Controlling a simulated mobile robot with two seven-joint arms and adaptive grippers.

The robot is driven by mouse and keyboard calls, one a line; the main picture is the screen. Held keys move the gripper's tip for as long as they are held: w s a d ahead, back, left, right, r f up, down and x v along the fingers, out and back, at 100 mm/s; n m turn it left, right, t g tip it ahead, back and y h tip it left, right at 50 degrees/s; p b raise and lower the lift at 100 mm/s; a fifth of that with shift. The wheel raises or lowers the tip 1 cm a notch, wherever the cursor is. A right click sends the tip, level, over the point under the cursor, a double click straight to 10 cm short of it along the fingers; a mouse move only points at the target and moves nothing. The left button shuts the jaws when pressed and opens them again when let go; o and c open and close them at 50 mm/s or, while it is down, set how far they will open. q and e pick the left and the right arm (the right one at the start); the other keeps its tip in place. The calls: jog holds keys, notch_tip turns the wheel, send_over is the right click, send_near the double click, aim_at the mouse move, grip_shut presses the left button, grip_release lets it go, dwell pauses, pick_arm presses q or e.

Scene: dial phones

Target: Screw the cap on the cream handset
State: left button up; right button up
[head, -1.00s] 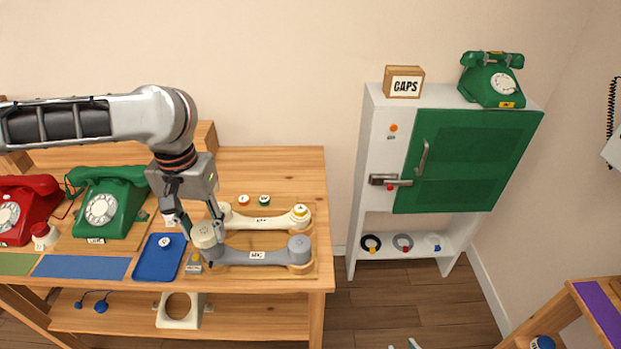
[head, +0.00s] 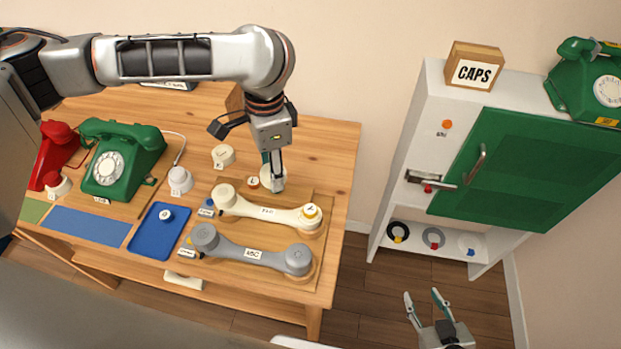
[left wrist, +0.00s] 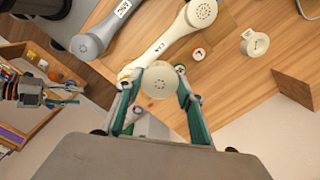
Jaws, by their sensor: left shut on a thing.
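The cream handset (head: 262,210) lies on a wooden board on the table. Its right end carries a small yellow-edged disc (head: 311,212); its left end is round and cream. My left gripper (head: 274,183) is shut on a round cream cap with small holes (left wrist: 160,80). It holds the cap behind the middle of the cream handset in the head view, apart from it. In the left wrist view the cream handset (left wrist: 165,42) runs just beyond the cap, which partly covers its near end. My right gripper (head: 426,300) is open and empty over the floor.
A grey handset (head: 252,254) lies in front. A cream cap (head: 222,155), a white cap (head: 180,178) and a small red-edged disc (head: 252,182) stand nearby. A blue tray (head: 150,245) and a green phone (head: 115,160) are left. A cabinet (head: 410,160) stands right.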

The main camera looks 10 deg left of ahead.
aim_at(310, 209)
pick_arm(q)
jog(key=d+m, duration=0.2)
jog(key=m, duration=0.1)
jog(key=s+d+m, duration=0.1)
jog(key=d+m, duration=0.1)
jog(key=m, duration=0.1)
jog(key=d+f+m+p, duration=0.1)
jog(key=d+m, duration=0.2)
jog(key=shift+s+d+m, duration=0.1)
jog(key=shift+s+m, duration=0.2)
jog(key=shift+s+d+f+m, duration=0.1)
jog(key=shift+d+f+m, duration=0.05)
jog(key=shift+d+m, duration=0.55)
jog(key=shift+a+f+b, duration=0.15)
jog(key=shift+f+b, duration=0.15)
jog(key=shift+b, duration=0.1)
jog(key=shift+f+b, duration=0.65)
jog(key=shift+b, duration=0.15)
jog(key=shift+f+b, duration=0.85)
jog(key=shift+b, duration=0.15)
jog(key=shift+f+b, duration=0.75)
jog(key=shift+b, duration=0.4)
jog(key=shift+f+b, duration=0.25)
jog(key=shift+b, duration=0.15)
pick_arm(e)
notch_tip(310, 209, down, 6)
jog(key=a, duration=0.1)
jog(key=shift+s, duration=0.4)
